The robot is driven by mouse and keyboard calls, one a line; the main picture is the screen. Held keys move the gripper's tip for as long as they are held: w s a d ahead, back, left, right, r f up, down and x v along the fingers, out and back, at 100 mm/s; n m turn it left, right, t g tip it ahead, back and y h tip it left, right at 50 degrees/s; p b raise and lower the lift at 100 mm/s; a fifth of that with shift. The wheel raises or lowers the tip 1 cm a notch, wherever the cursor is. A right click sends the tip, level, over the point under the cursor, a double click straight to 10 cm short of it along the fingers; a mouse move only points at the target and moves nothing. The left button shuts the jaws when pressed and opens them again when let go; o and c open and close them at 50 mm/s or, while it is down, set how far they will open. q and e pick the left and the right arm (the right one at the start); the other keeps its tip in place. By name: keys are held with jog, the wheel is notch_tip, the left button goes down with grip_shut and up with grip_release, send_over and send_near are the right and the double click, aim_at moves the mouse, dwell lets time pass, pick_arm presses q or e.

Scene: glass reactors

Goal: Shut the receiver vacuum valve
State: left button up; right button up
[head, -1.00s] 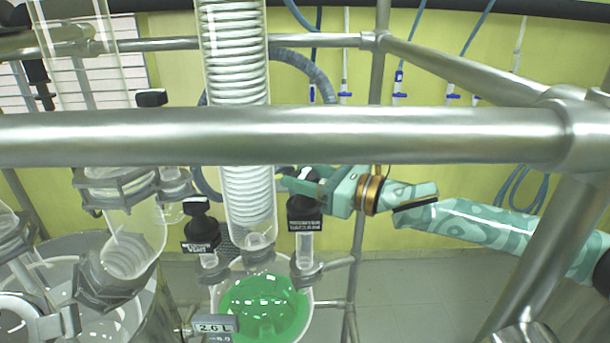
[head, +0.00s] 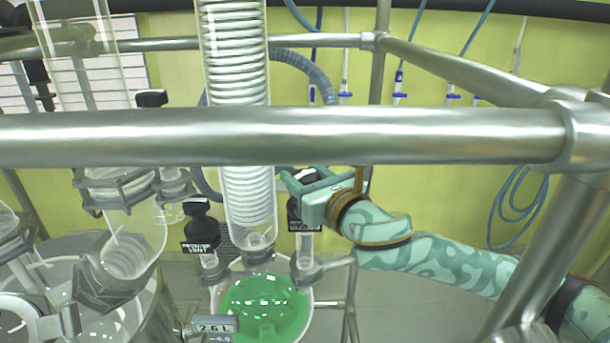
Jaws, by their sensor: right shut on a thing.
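The receiver vacuum valve (head: 296,213) is a black knob with a dark label, on a clear glass neck at the right of the receiver flask. My right gripper (head: 303,179), pale green, comes in from the right and is shut on the top of this knob. Its fingers and palm hide much of the knob and part of the label. The receiver flask (head: 263,308) below holds green liquid. My left gripper is not in view.
A black receiver vent valve (head: 202,233) stands just left of the coiled glass condenser (head: 246,205). A thick steel rail (head: 280,135) crosses the front above my right gripper. A display reading 2.6 L (head: 215,326) sits at the flask's front.

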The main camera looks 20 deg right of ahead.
jog(key=shift+m+h, duration=0.8)
jog(key=shift+h, duration=0.4)
jog(key=shift+r+t+h, duration=0.1)
jog(key=shift+t+h, duration=0.2)
jog(key=o, duration=1)
jog(key=shift+s, duration=0.35)
jog(key=s, duration=0.2)
jog(key=s+b, duration=0.1)
jog(key=s, duration=0.3)
jog(key=shift+s+d+b, duration=0.3)
jog(key=shift+s+d, duration=0.05)
